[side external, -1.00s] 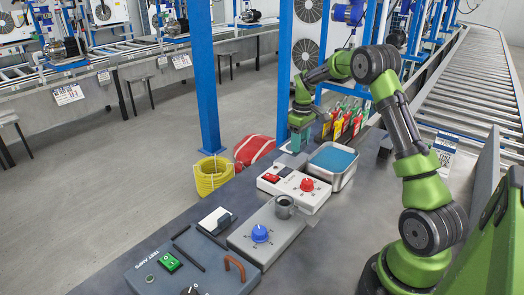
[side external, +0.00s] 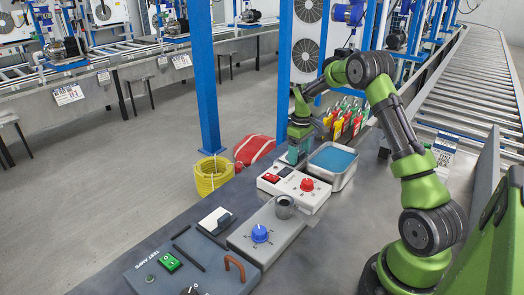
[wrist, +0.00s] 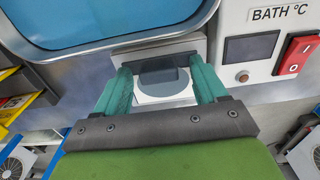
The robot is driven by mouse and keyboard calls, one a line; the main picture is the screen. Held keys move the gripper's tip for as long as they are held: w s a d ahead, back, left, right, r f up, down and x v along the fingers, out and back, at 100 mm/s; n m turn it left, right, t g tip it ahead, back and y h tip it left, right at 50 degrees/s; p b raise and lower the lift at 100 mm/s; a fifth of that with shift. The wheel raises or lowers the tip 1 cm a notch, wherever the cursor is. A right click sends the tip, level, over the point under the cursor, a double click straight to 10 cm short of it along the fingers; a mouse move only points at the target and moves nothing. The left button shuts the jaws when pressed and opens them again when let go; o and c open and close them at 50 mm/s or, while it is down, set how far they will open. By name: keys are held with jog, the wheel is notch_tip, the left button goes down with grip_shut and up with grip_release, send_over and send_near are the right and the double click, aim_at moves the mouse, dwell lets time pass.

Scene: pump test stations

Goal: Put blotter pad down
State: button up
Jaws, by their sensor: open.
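My gripper (side external: 292,156) is low at the far end of the bench, beside the metal bath. In the wrist view its two teal fingers (wrist: 160,68) are open, one on each side of a dark grey block (wrist: 163,78). This block, which looks like the blotter pad's grip, is over a pale disc on a light square plate (wrist: 150,48). I cannot tell whether the block touches the fingers or how the pad rests on the plate. In the side view the arm and fingers hide this spot.
The metal bath (side external: 344,180) of blue liquid stands right beside the gripper. A white control box (side external: 296,190) with a red knob is nearer. A metal cup (side external: 285,206) and a blue-knobbed box (side external: 262,236) are nearer still.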

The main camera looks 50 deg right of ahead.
jog(key=shift+r, duration=0.1)
notch_tip(320, 180, up, 12)
jog(key=s+a+r+t, duration=0.2)
jog(key=a+r, duration=0.6)
jog(key=a, duration=0.2)
jog(key=s+a+m+t+y, duration=0.2)
jog(key=s+a+m+t, duration=0.2)
jog(key=s+a, duration=1.3)
jog(key=a+t, duration=0.1)
jog(key=a, duration=0.2)
jog(key=shift+s+r, duration=0.25)
jog(key=shift+r, duration=0.1)
